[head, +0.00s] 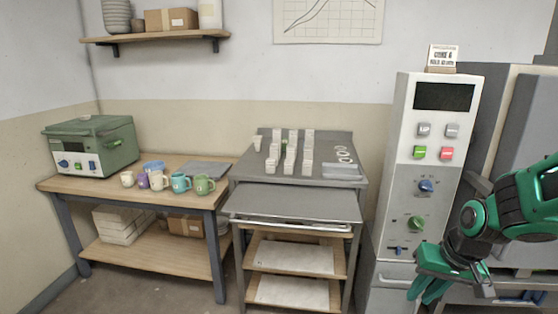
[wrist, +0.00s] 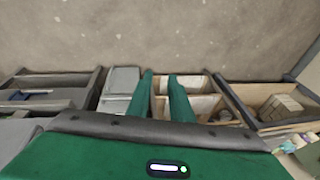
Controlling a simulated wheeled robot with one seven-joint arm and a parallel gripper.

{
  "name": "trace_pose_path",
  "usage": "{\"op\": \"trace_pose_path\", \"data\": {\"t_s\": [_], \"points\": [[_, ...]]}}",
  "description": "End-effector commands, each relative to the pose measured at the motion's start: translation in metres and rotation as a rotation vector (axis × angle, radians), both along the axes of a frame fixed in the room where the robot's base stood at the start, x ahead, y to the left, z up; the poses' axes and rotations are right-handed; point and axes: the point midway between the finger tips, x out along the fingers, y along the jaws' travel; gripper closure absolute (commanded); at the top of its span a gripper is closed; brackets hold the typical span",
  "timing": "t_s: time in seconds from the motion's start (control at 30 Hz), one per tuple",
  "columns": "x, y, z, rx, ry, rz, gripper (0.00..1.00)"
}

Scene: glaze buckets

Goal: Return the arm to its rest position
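My arm (head: 510,205), green and dark grey, reaches in from the right edge of the head view, in front of the white control cabinet and the grey unit beside it. My gripper (head: 428,290) hangs low at its end, fingers pointing down, in front of the cabinet's lower part. In the wrist view the two green fingers of my gripper (wrist: 161,76) stand apart with a gap between them. Nothing is held between them. The gripper looks clear of the furniture.
A grey metal bench (head: 300,203) holds several small white cups (head: 290,155). A wooden table (head: 195,198) at left holds colored mugs (head: 180,182) and a green machine (head: 95,147). The control cabinet (head: 405,190) stands close to my gripper. Floor shows between the tables.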

Motion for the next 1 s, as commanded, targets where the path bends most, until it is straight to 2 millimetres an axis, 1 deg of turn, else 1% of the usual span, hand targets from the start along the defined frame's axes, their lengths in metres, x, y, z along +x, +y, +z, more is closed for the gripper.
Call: {"op": "trace_pose_path", "data": {"t_s": [0.03,0.07,0.1,0.17,0.2,0.3,0.4,0.5,0.6,0.67,1.0], "points": [[-0.017,-0.015,0.012,-0.031,0.022,-0.028,0.80],[-0.029,-0.023,0.017,-0.045,0.041,-0.045,0.80],[-0.044,-0.034,0.024,-0.062,0.066,-0.072,0.80],[-0.068,-0.047,0.034,-0.080,0.104,-0.113,0.80],[-0.085,-0.054,0.040,-0.088,0.129,-0.139,0.80],[-0.124,-0.068,0.054,-0.091,0.187,-0.207,0.80],[-0.155,-0.074,0.064,-0.081,0.234,-0.261,0.80],[-0.176,-0.076,0.069,-0.067,0.264,-0.296,0.80],[-0.187,-0.077,0.072,-0.058,0.281,-0.315,0.80],[-0.189,-0.077,0.072,-0.057,0.285,-0.319,0.80],[-0.189,-0.077,0.072,-0.057,0.286,-0.319,0.80]]}}
